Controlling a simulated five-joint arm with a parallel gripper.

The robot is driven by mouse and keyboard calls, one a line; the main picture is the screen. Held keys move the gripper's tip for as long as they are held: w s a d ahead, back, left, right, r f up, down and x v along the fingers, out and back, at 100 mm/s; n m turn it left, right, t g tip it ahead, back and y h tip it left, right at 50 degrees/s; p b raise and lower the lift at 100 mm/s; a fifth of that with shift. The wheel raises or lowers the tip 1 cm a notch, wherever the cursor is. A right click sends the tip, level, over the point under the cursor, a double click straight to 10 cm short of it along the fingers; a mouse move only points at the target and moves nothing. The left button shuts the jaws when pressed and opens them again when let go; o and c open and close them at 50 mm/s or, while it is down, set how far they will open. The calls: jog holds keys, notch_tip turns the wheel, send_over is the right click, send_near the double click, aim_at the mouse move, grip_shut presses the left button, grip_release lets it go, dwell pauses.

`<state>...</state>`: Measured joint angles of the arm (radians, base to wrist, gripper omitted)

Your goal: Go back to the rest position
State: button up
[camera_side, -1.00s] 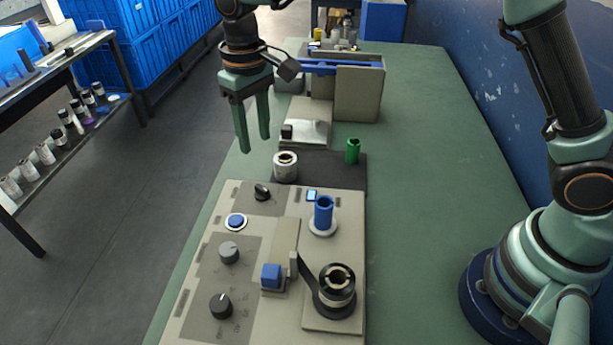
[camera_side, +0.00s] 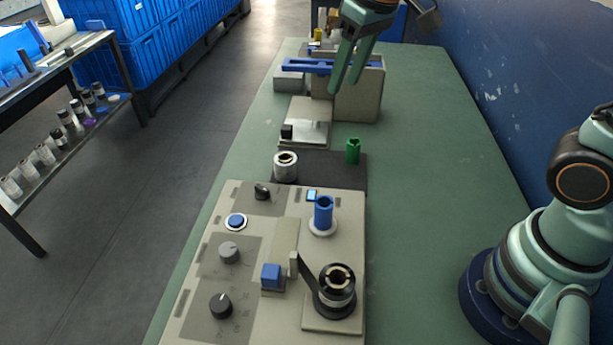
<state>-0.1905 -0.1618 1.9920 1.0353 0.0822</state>
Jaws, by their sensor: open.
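My gripper (camera_side: 345,88) is open and empty, raised at the top centre right of the view. Its two fingers point down and a little left, in front of the beige block of the machine. Whether they are over the block or short of it is hard to tell. The wrapper panel (camera_side: 235,290) lies below, with knobs, a blue button (camera_side: 236,221), a blue spindle (camera_side: 323,212) and a black roll (camera_side: 337,285) on it. A silver roll (camera_side: 285,167) and a green cylinder (camera_side: 353,151) stand on the dark mat behind the panel.
The beige block (camera_side: 362,97) with a blue bar (camera_side: 320,66) stands at the back of the green table (camera_side: 430,200). The blue wall (camera_side: 500,80) borders the table at right. A shelf of rolls (camera_side: 60,150) stands at far left.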

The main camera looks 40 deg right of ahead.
jog(key=s+d+f+m+t, duration=0.1)
jog(key=s+d+t, duration=0.1)
jog(key=s+d, duration=0.5)
jog(key=shift+s+f+h, duration=0.15)
jog(key=shift+s+h, duration=0.15)
jog(key=shift+s, duration=0.55)
